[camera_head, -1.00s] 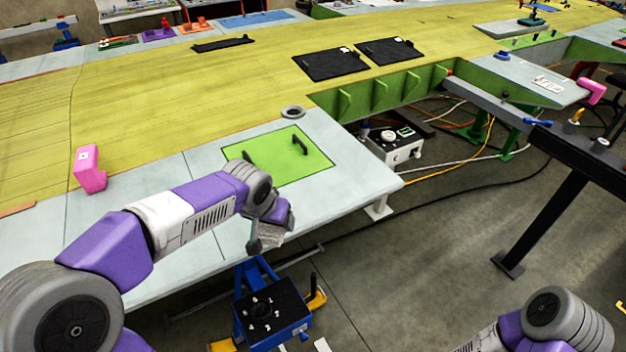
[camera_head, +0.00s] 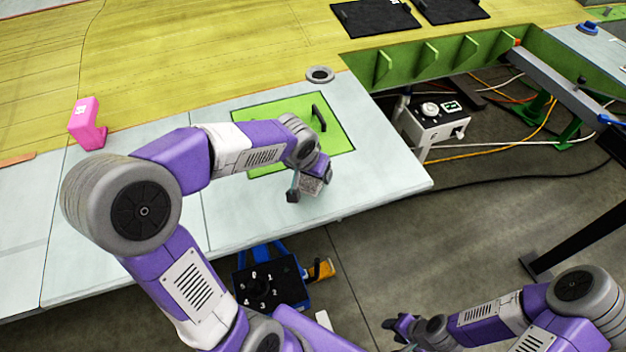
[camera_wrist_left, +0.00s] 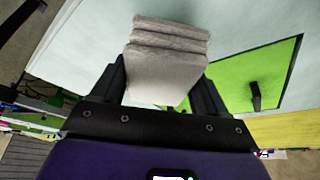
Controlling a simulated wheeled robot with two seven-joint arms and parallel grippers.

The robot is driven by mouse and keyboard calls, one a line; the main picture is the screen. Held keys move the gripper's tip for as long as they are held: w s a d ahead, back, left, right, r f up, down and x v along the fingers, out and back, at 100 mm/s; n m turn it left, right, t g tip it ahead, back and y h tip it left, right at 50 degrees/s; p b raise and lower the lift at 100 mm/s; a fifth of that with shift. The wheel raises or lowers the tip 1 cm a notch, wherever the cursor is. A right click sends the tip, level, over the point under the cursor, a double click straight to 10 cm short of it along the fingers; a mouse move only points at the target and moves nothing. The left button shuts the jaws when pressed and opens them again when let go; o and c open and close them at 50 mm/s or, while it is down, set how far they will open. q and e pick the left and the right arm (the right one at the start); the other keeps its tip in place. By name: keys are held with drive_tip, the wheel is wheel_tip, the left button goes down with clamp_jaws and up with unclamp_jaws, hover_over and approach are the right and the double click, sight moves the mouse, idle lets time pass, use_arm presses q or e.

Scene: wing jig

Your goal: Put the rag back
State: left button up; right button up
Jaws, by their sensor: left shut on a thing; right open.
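The rag (camera_head: 311,186) is a folded light-grey cloth. My left gripper (camera_head: 308,190) is shut on it and holds it over the pale front part of the wing, just in front of the green panel (camera_head: 340,140). In the left wrist view the rag (camera_wrist_left: 168,60) sits between the two dark fingers, its folded layers showing. I cannot tell whether it touches the surface below. My right gripper (camera_head: 392,326) is open and empty, low at the bottom of the head view, over the floor.
The green panel has a black handle (camera_head: 319,118). A grey ring (camera_head: 320,74) lies behind it. A pink block (camera_head: 87,124) stands at the left. A blue stand with a black top (camera_head: 270,284) is below the wing's front edge. The pale surface right of the panel is clear.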

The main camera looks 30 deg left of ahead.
sight(312, 180)
use_arm(q)
wheel_tip(312, 180, down, 3)
drive_tip(key=shift+s+f+b, duration=0.1)
drive_tip(key=shift+b, duration=0.2)
drive_tip(key=shift+f, duration=0.4)
drive_tip(key=shift+f, duration=0.15)
drive_tip(key=o, duration=0.9)
drive_tip(key=shift+o, duration=0.2)
